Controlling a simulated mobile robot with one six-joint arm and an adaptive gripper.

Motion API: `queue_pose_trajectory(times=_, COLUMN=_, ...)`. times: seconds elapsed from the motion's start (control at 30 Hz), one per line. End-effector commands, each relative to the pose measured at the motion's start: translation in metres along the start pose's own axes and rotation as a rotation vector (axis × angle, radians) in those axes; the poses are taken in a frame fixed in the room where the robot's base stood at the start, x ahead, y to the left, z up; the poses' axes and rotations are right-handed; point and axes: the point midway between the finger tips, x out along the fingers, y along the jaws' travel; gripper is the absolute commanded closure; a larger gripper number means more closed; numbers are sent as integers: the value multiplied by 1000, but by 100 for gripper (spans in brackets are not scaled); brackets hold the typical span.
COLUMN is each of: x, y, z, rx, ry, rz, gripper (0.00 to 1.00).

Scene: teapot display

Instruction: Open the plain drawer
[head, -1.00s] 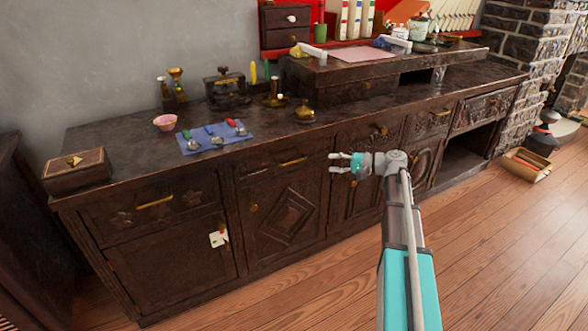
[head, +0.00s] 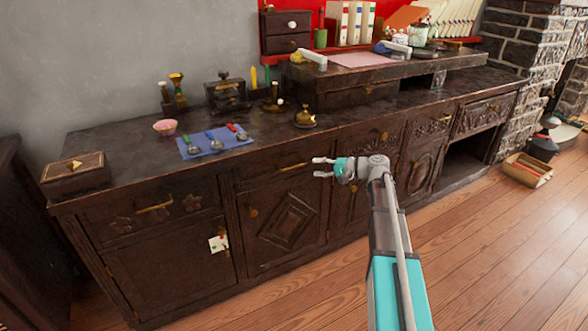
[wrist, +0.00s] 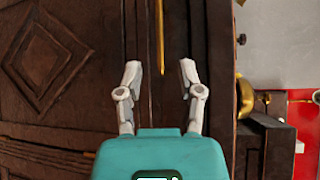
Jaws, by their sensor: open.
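The plain drawer (head: 268,175) is in the dark wooden sideboard, second from the left, with a smooth front and no carving. It looks closed. Its slim gold bar handle (head: 293,166) shows in the head view just left of my gripper. My gripper (head: 318,167) is open and empty, its fingers pointing left toward that handle. In the wrist view the gold handle (wrist: 159,35) stands upright in the picture, ahead of the fingertips and between their lines. My gripper (wrist: 159,72) does not close on it. Whether a fingertip touches the drawer front, I cannot tell.
A carved drawer (head: 155,207) with a gold handle is at the left. A diamond-carved door (head: 288,222) is below the plain drawer. A brass bell (head: 305,117) and a blue cloth (head: 214,141) with spoons are on the top. The wooden floor (head: 440,240) in front is clear.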

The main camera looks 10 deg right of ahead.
Motion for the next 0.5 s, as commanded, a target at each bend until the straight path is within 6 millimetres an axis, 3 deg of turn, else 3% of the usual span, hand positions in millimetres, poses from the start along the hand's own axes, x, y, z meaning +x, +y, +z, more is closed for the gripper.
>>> queue_pose_trajectory(times=0.3, x=49, y=1, z=0, rx=-1, ry=-2, rz=1, gripper=52)
queue_pose_trajectory(times=0.5, x=72, y=1, z=-1, rx=0, ry=0, rz=0, gripper=52)
